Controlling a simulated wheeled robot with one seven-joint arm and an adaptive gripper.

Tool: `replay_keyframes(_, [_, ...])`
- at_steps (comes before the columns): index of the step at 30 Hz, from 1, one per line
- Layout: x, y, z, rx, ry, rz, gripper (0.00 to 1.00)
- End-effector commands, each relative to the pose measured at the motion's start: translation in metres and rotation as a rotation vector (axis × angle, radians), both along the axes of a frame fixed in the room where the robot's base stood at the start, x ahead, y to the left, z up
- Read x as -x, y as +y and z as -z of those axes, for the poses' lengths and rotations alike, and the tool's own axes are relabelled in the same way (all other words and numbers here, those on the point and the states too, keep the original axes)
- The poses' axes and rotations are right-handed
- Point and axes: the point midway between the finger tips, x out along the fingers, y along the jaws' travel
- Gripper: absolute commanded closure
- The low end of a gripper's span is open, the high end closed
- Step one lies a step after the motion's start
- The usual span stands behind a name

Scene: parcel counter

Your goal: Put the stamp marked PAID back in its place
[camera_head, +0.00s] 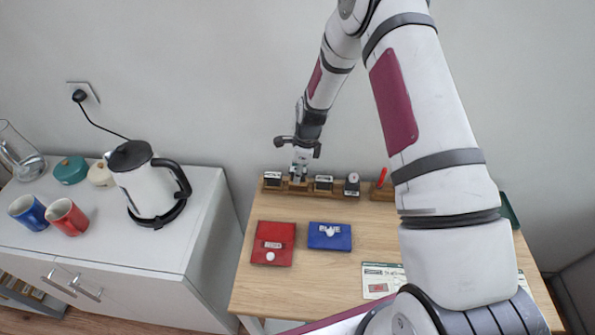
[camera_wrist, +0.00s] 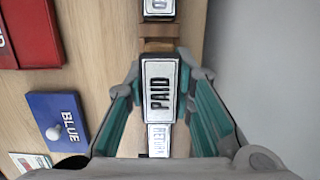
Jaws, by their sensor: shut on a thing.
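The stamp marked PAID (camera_wrist: 158,88) shows in the wrist view between the fingers of my gripper (camera_wrist: 160,100), its white label facing the camera. My gripper is shut on it. In the head view my gripper (camera_head: 299,174) points down over the wooden stamp rack (camera_head: 338,190), between the leftmost stamp (camera_head: 272,180) and another stamp (camera_head: 323,184). The stamp's lower part is hidden, so I cannot tell whether it rests in the rack. The rack (camera_wrist: 158,31) also shows in the wrist view, with a stamp at the top edge and another label just below PAID.
A red ink pad box (camera_head: 268,243) and a blue one (camera_head: 330,237) lie on the table (camera_head: 320,280) before the rack. Another stamp (camera_head: 352,182) and a red item (camera_head: 382,177) stand farther right. Cards lie at the front. The wall is close behind the rack.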

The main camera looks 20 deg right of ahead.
Motion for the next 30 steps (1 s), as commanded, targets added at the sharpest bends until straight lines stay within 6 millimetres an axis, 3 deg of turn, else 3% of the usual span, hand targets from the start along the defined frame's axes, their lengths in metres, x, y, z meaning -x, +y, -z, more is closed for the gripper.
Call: replay_keyframes(30, [0.0,0.0,0.028,-0.001,0.002,0.0,1.0])
